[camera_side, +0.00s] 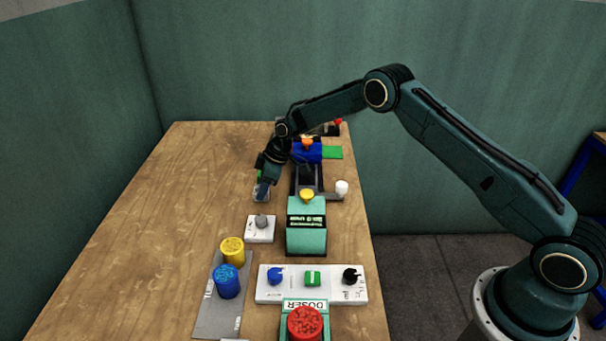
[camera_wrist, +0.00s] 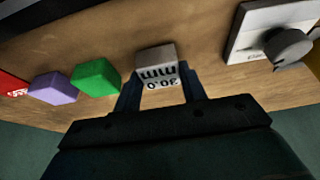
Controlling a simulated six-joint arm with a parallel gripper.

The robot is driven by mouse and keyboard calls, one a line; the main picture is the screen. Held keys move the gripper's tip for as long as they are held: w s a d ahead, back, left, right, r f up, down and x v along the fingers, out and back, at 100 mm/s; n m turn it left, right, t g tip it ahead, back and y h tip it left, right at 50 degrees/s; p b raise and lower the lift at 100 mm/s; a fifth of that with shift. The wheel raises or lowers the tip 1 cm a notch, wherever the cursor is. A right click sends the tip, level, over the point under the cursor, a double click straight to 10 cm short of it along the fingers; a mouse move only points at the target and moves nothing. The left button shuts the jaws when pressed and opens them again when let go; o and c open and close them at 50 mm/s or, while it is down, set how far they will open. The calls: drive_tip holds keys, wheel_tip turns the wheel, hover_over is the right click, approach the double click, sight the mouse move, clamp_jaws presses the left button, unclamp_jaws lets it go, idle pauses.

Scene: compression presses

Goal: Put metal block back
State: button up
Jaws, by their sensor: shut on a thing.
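The metal block (camera_wrist: 157,68) is a light grey block with dark "30.0 mm" lettering, seen upside down in the wrist view. My gripper (camera_wrist: 158,84) is shut on it, with one dark finger on each side. In the side view my gripper (camera_side: 263,188) points down over the wooden table, left of the rail machine. A small grey patch at its fingertips seems to be the block, mostly hidden by the fingers. I cannot tell whether the block touches the table.
A green block (camera_wrist: 96,77), a purple block (camera_wrist: 52,87) and a red item (camera_wrist: 12,86) stand beside it. A white plate with a grey knob (camera_side: 262,222) is near. The teal press unit (camera_side: 306,239) stands to the right. The table's left side is clear.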

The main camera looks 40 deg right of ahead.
drive_tip(key=shift+f, duration=0.2)
drive_tip(key=o, duration=1.2)
drive_tip(key=shift+c, duration=0.2)
drive_tip(key=v, duration=1.2)
drive_tip(key=shift+r, duration=0.2)
